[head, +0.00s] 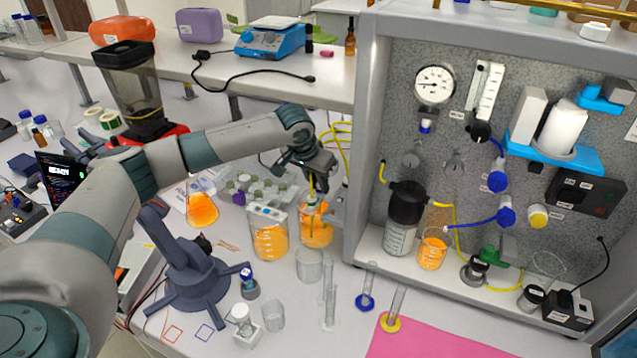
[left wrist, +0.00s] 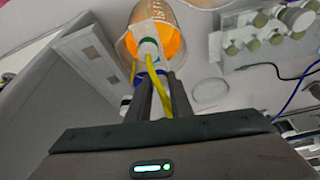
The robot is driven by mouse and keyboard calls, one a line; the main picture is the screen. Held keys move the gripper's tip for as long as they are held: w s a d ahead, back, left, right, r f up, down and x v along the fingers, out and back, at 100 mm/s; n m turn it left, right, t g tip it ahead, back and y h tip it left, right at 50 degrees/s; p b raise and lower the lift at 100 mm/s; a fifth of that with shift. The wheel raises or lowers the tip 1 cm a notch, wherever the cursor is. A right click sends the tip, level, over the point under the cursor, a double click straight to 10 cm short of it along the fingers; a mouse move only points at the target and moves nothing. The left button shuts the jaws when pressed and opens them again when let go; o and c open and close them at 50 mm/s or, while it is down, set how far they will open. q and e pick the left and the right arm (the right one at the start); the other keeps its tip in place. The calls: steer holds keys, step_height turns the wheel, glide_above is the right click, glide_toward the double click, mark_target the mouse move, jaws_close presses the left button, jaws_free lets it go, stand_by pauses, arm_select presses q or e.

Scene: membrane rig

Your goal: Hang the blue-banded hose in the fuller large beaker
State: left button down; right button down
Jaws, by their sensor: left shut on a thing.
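My left gripper (head: 313,176) is shut on a yellow hose (head: 312,188) above the right one of two large beakers with orange liquid. In the left wrist view the fingers (left wrist: 160,82) grip the hose (left wrist: 157,88), with a little blue between them. A pale hose end with a green ring (left wrist: 148,46) points toward that beaker's orange liquid (left wrist: 168,42). Whether the end is inside the rim I cannot tell. The right large beaker (head: 316,232) looks fuller than the left large beaker (head: 270,240), which stands close beside it. My right gripper is out of view.
The rig's grey frame (head: 362,150) stands just right of the gripper. A vial rack (head: 262,190) and an orange flask (head: 202,210) stand left of the beakers. An empty beaker (head: 308,265) and measuring cylinders (head: 329,300) stand in front. A pink mat (head: 430,343) lies front right.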

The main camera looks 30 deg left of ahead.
arm_select(q)
steer(key=shift+f, duration=0.2)
stand_by(0.3)
steer(key=c, duration=1.5)
jaws_free()
steer(key=shift+r, duration=0.1)
steer(key=shift+b+v, duration=2.8)
steer(key=shift+v, duration=5.85)
